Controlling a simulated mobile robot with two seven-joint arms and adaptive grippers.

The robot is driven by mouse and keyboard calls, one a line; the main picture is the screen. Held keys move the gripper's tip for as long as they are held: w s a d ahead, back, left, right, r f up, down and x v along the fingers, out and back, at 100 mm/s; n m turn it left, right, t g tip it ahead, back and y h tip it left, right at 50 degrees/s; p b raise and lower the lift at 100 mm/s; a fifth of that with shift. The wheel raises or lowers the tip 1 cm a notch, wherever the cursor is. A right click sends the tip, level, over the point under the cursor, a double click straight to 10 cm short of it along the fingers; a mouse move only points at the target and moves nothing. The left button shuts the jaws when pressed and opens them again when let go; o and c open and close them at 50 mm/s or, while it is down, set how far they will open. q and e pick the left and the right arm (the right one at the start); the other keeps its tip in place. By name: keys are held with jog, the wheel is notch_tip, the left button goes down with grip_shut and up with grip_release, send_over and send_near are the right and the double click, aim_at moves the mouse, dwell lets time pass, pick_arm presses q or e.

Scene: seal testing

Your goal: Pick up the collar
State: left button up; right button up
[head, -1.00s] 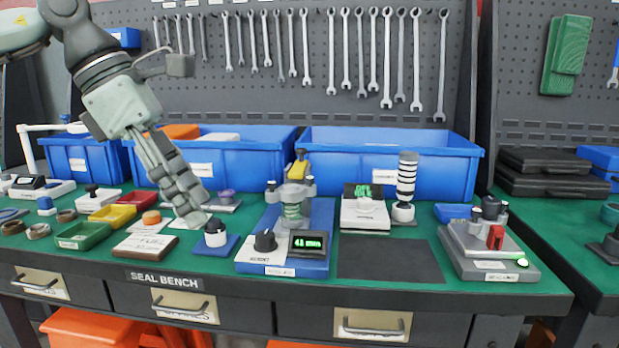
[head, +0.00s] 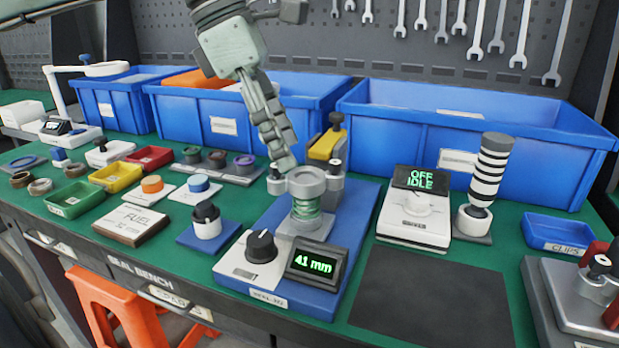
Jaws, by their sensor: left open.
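My left gripper (head: 284,160) reaches down from the top, its fingers seen edge-on; it is open, with nothing visible in it. Its tips are near the left back of the grey ring-shaped head (head: 303,182) of the blue-based press; I cannot tell whether they touch. A green coil (head: 305,208) is under that head. No part is marked as the collar, so I cannot tell which it is; the grey head is one ring-like part. A white cylinder with a black top (head: 207,225) stands on a blue pad to the left. My right gripper is not in view.
The press has a black knob (head: 262,245) and a display (head: 314,264) reading 41 mm. Small rings and colored trays (head: 115,177) crowd the left. Blue bins (head: 470,130) line the back. A dark mat (head: 430,300) at front right is bare.

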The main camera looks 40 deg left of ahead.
aim_at(304, 178)
pick_arm(q)
jog(key=x, duration=0.5)
jog(key=shift+w+r, duration=0.1)
jog(key=shift+w, duration=0.1)
jog(key=c, duration=0.9)
